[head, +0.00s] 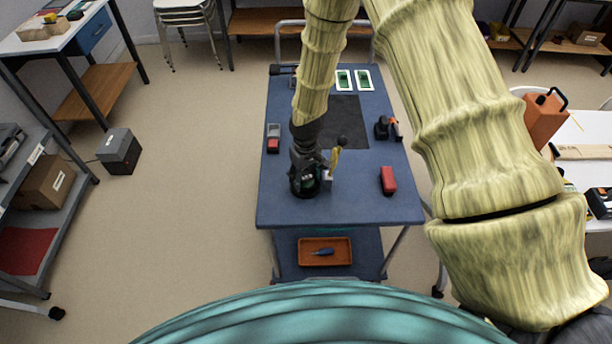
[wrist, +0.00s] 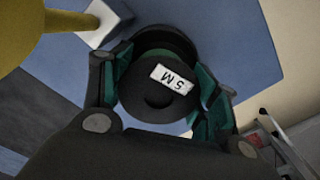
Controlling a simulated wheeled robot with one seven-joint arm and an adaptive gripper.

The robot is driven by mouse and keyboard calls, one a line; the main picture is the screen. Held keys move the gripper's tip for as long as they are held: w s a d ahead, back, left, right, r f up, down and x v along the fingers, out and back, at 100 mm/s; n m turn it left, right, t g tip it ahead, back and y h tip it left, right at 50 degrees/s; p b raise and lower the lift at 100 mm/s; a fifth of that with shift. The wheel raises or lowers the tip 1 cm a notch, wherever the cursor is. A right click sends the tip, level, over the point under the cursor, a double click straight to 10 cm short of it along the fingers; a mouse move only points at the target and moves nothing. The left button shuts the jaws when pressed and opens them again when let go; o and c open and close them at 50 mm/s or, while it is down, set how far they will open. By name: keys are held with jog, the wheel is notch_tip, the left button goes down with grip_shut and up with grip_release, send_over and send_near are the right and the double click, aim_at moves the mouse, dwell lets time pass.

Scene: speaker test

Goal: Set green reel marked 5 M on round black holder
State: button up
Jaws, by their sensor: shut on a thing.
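My gripper (head: 305,172) is low over the near left part of the blue cart top. In the wrist view its two fingers with teal pads close on the sides of a round reel (wrist: 150,101). The reel shows a dark face with a white "5 M" label and some green at its edge. In the head view only bits of green show between the fingers. A round black holder is not clearly distinguishable; a dark rounded part shows behind the reel in the wrist view, and I cannot tell whether it is the holder or the reel's far side. Whether the reel touches anything below is hidden.
A yellow upright piece (head: 334,160) with a dark knob stands close right of my gripper, beside a pale block (head: 327,182). A red block (head: 388,180), a black-and-orange tool (head: 384,128), a red-grey block (head: 273,138) and two white trays (head: 343,89) stand apart.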

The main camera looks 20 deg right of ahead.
aim_at(306, 173)
jog(key=shift+f+b, duration=0.4)
jog(key=shift+f, duration=0.4)
jog(key=o, duration=0.8)
jog(key=shift+r, duration=0.15)
jog(key=shift+r+p, duration=3.4)
jog(key=shift+r, duration=2)
